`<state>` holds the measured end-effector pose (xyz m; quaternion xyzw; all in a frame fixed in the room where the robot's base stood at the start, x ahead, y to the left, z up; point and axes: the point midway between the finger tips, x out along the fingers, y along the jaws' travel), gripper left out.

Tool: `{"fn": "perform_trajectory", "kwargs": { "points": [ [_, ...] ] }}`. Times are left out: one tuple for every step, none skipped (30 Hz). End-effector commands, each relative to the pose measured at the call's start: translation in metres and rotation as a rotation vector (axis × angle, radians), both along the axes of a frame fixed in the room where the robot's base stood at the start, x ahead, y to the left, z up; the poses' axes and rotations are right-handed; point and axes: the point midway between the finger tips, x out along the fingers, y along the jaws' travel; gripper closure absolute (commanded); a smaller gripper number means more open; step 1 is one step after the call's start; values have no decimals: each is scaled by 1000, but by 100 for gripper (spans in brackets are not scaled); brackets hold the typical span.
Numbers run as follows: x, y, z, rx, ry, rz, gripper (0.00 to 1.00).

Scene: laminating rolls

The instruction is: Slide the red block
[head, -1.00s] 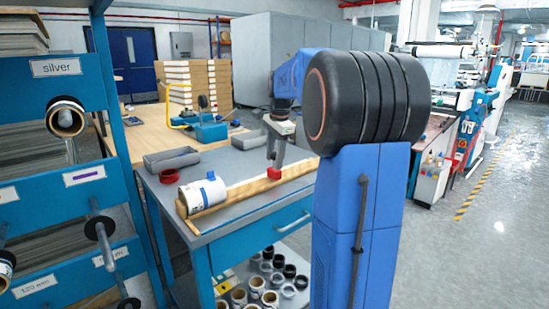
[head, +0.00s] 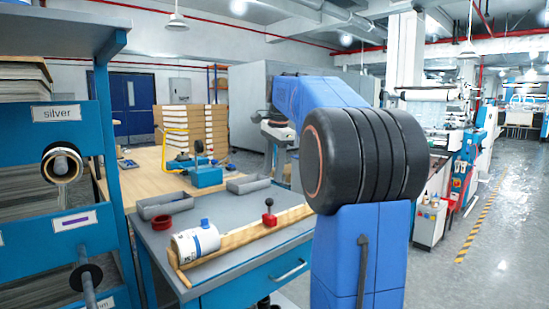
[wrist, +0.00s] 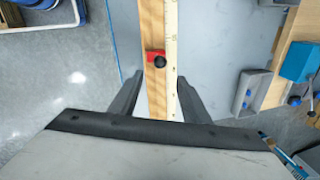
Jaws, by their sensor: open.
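The red block (head: 269,220) with a dark round knob on top sits on a long wooden rail (head: 235,237) along the table's front. In the wrist view the red block (wrist: 153,55) rests on the rail beside a white scale strip (wrist: 171,35). My gripper (wrist: 160,82) is open and empty, its two fingers spread either side of the rail in that view, apart from the block. A white labelled roll (head: 197,244) with a blue tab lies at the rail's left end.
A red ring (head: 161,222) and grey trays (head: 168,205) lie behind the rail on the grey table (head: 225,214). A blue tool (head: 205,176) stands farther back. A blue shelf (head: 118,180) stands at the left. The floor at the right is open.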

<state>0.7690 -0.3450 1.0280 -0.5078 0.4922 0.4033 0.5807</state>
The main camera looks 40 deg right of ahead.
Motion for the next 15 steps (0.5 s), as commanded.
{"fn": "perform_trajectory", "kwargs": {
  "points": [
    [-2,0,9,0,-1,0,57],
    [-2,0,14,-1,-2,0,57],
    [-3,0,20,-1,-2,0,57],
    [-4,0,23,0,-1,0,57],
    [-5,0,27,0,-1,0,57],
    [-6,1,31,0,-2,0,57],
    [-6,1,33,0,-1,0,57],
    [-7,1,35,0,0,0,57],
    [-7,1,38,0,0,0,57],
    [-8,1,39,0,0,0,57],
    [-8,1,40,0,-1,0,57],
    [-8,1,42,0,-1,0,57],
    [-8,1,42,0,0,0,57],
    [-8,1,42,0,0,0,57],
    [-8,1,42,0,0,0,57]
  ]
}}
